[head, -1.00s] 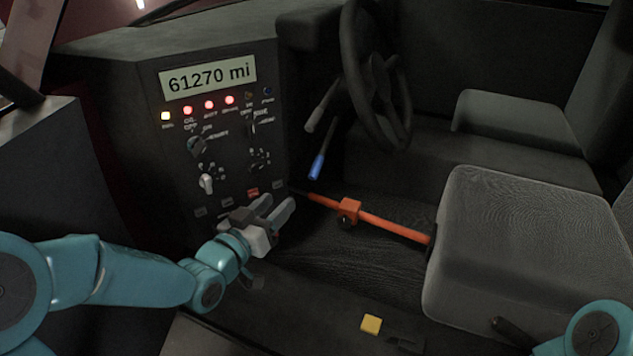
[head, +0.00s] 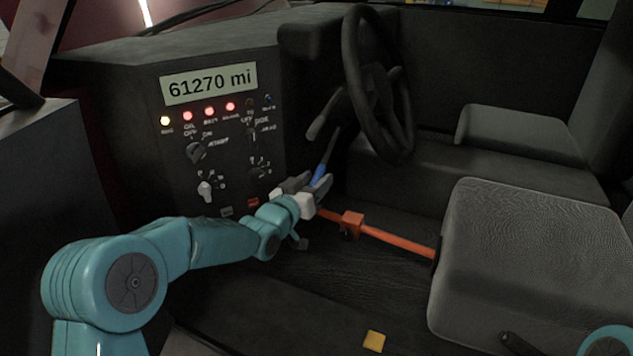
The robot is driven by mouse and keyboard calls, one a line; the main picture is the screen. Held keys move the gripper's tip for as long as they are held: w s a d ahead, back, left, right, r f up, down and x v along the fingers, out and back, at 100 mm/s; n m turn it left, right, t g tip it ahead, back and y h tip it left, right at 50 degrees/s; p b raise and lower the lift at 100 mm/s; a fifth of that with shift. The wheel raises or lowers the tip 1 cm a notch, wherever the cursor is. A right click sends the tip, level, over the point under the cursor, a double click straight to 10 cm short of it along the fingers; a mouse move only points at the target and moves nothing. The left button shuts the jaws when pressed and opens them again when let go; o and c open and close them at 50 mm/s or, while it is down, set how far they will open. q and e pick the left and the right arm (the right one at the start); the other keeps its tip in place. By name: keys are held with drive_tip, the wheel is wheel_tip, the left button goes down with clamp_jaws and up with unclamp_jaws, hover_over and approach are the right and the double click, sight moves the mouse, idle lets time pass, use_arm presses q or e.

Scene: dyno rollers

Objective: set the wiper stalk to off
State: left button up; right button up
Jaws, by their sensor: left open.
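Two stalks stick out below the steering wheel (head: 378,85). One is grey-tipped (head: 317,127); the other is blue-tipped (head: 321,174) and hangs lower, slanting down to the left. No label shows which is the wiper stalk. My left gripper (head: 314,182) is open, right at the blue tip, which shows between or just behind its fingers. I cannot tell if they touch. The fingers hide the lowest end of the blue tip. My right gripper is out of view; only a teal part of my right arm shows at the bottom right.
The dash panel (head: 180,150) with lit lamps, knobs and a mileage display (head: 208,84) stands left of the stalks. An orange bar with a block (head: 352,222) runs from near my left gripper to the grey seat (head: 530,260). A yellow square (head: 374,341) lies on the floor.

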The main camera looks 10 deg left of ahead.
use_arm(q)
drive_tip(key=shift+w+d, duration=0.2)
drive_tip(key=shift+w, duration=0.3)
clamp_jaws()
drive_tip(key=shift+s+r+p, duration=0.15)
drive_tip(key=shift+r+p, duration=0.3)
drive_tip(key=shift+p, duration=0.25)
drive_tip(key=r+g+p, duration=0.1)
drive_tip(key=r+p, duration=0.1)
drive_tip(key=p, duration=0.3)
drive_tip(key=s+r+g+y+p, duration=0.1)
drive_tip(key=r+g+p, duration=0.1)
drive_tip(key=p, duration=0.4)
drive_tip(key=r+g+p, duration=0.2)
drive_tip(key=p, duration=0.3)
drive_tip(key=shift+s+a+r+p, duration=0.2)
drive_tip(key=shift+r+p, duration=0.1)
drive_tip(key=shift+n+g+p, duration=0.3)
drive_tip(key=shift+p, duration=0.3)
unclamp_jaws()
